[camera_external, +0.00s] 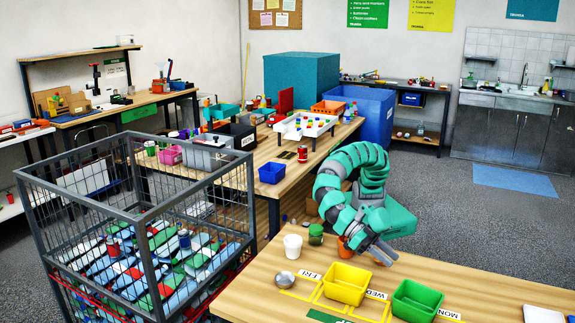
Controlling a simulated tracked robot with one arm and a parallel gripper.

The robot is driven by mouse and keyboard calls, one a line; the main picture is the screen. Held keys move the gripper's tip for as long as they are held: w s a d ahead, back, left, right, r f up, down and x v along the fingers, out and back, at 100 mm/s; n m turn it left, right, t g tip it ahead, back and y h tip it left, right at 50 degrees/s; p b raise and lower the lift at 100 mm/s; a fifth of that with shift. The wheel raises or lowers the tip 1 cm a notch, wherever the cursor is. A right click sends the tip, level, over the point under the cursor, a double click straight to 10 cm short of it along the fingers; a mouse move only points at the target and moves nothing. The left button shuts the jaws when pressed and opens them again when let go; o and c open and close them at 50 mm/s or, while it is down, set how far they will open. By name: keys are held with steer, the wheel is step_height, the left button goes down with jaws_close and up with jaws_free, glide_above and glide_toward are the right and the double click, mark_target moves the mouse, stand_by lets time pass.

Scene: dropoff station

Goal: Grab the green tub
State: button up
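A green open tub (416,301) sits on the near wooden table, right of the yellow tub (346,284), between the WED and MON labels. It looks empty. My gripper (384,254) is above the far edge of this table, behind and to the left of the green tub and apart from it. The gripper's grey fingers point down and to the right. Their gap is too small to make out. An orange object (346,248) shows just beside the gripper; I cannot tell whether they touch.
A white cup (292,246), a dark green jar (316,235) and a metal bowl (284,280) stand at the table's left. A white block (543,314) lies at the right edge. A wire cage (140,225) is at the left. The table right of the green tub is mostly clear.

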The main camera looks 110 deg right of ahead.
steer(key=b, duration=0.1)
glide_toward(423, 288)
steer(key=x, duration=0.5)
steer(key=shift+s+d, duration=0.15)
steer(key=shift+s, duration=0.15)
steer(key=shift+w+b+x, duration=0.15)
steer(key=shift+b+x, duration=0.1)
steer(key=shift+x, duration=0.8)
steer(key=shift+w+b+x, duration=0.1)
steer(key=shift+b+x, duration=0.1)
steer(key=shift+x, duration=0.9)
steer(key=shift+s+a+f, duration=0.15)
steer(key=shift+a+f, duration=0.05)
steer(key=shift+a, duration=0.3)
jaws_close()
